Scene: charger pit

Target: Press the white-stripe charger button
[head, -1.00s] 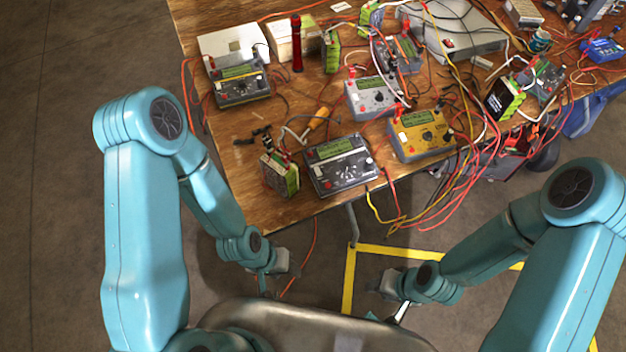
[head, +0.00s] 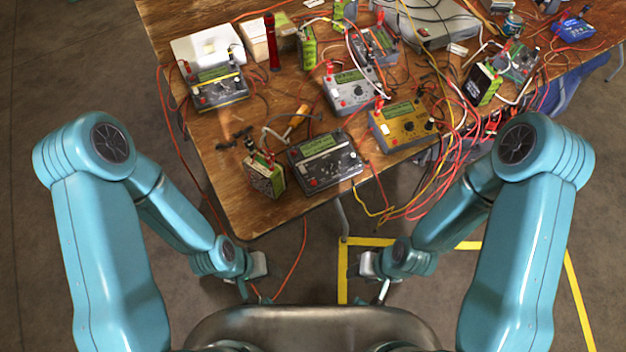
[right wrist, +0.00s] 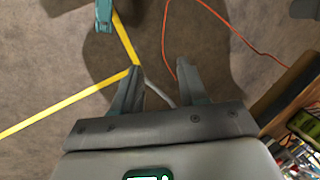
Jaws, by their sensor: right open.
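A dark grey charger (head: 325,162) with a green display and a pale stripe across its face sits at the table's front edge. Small light and red controls show on its face, but I cannot tell the button clearly. My left gripper (head: 258,292) hangs low in front of the table, apart from everything; its fingers are too small to judge. My right gripper (head: 376,290) is also low, off the table's front edge. In the right wrist view its two fingers (right wrist: 160,88) are spread with nothing between them, above the floor.
The wooden table (head: 215,180) holds a yellow-striped charger (head: 217,87), a yellow charger (head: 403,124), a grey charger (head: 352,90) and a green battery pack (head: 265,176) left of the pale-striped charger. Cables hang off the front edge. Yellow tape (head: 343,270) marks the floor.

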